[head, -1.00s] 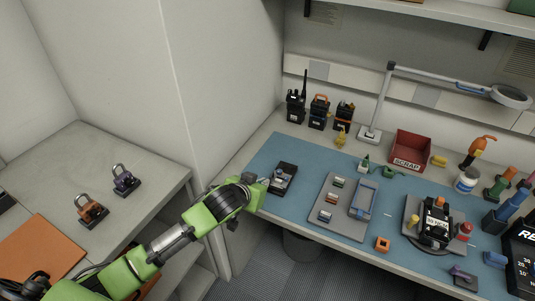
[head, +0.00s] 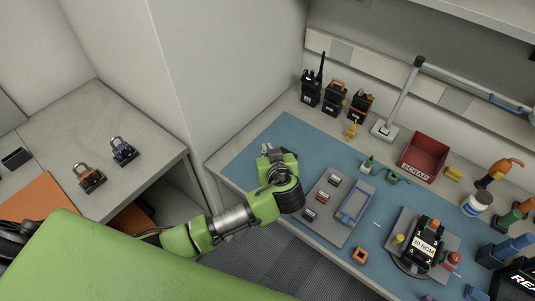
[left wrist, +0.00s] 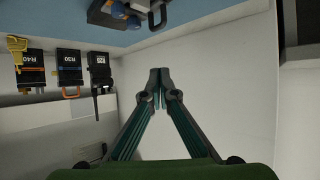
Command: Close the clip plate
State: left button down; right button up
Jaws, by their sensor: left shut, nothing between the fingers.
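My left gripper (head: 266,153) is over the left end of the blue mat, in front of a dark device that lies there and is mostly hidden by my wrist in the head view. In the left wrist view the closed, empty fingers (left wrist: 157,78) point toward the pale wall. The dark grey device (left wrist: 112,14), with blue round parts, shows at the top of that view, just apart from the fingertips and cut by the edge. I cannot make out a clip plate for certain, nor how far it stands open. My right gripper is not in view.
A grey tray (head: 318,228) with small modules and a blue frame lies right of my wrist. Several radios (head: 334,98) stand at the back. A red scrap bin (head: 423,156) and a black unit (head: 424,240) are farther right. A side table (head: 75,125) holds two padlock-like items.

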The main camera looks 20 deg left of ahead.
pick_arm(q)
jog(key=f+p, duration=0.1)
jog(key=w+f, duration=0.1)
jog(key=f, duration=0.1)
jog(key=f+p, duration=0.1)
jog(key=shift+w+a+f+p, duration=0.15)
jog(key=shift+w+a+p, duration=0.05)
jog(key=shift+a+p, duration=0.1)
jog(key=shift+s+d+f, duration=0.25)
jog(key=shift+f, duration=0.1)
jog(key=shift+s+d+f, duration=0.1)
jog(key=shift+d, duration=0.05)
jog(key=shift+s+d+f+b, duration=0.2)
jog(key=shift+s+d+b, duration=0.2)
jog(key=shift+b, duration=0.55)
jog(key=shift+s+a+b, duration=0.25)
jog(key=shift+a+b, duration=0.05)
jog(key=shift+b, duration=0.3)
jog(key=shift+s+a+r, duration=0.2)
jog(key=shift+s+a, duration=0.05)
jog(key=shift+a, duration=0.35)
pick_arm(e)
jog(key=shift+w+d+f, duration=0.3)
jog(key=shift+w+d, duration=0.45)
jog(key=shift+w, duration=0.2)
pick_arm(q)
jog(key=shift+r, duration=0.1)
